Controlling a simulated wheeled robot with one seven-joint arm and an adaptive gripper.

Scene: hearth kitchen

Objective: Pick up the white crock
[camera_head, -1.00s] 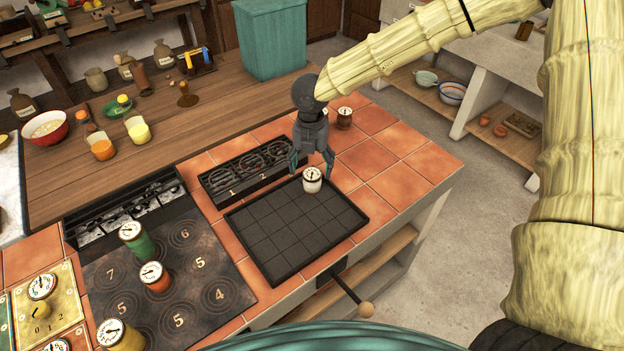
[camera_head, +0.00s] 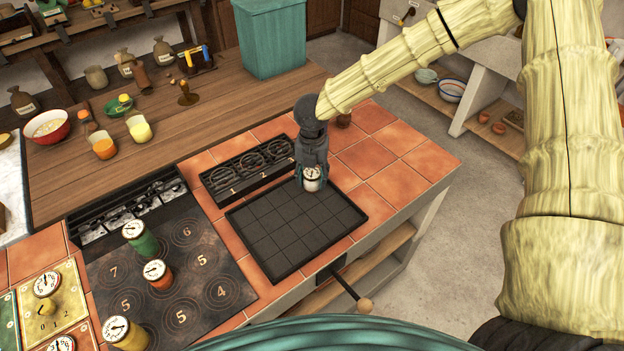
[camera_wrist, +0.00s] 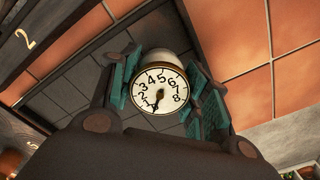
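The white crock (camera_head: 311,184), with a round numbered dial on its top, stands upright at the far edge of the black gridded tray (camera_head: 268,262). My gripper (camera_head: 312,181) points down over it, with a finger on each side. In the wrist view the crock (camera_wrist: 164,58) sits between the teal finger pads of my gripper (camera_wrist: 160,92), its dial facing the camera. The pads lie right against its sides, and I see no clear gap. The crock's lower part is mostly hidden.
A dark rack marked 1 and 2 (camera_head: 247,167) lies left of my gripper. The hob (camera_head: 205,262) holds green, orange-red and yellow dial-topped jars. The tray's front is clear.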

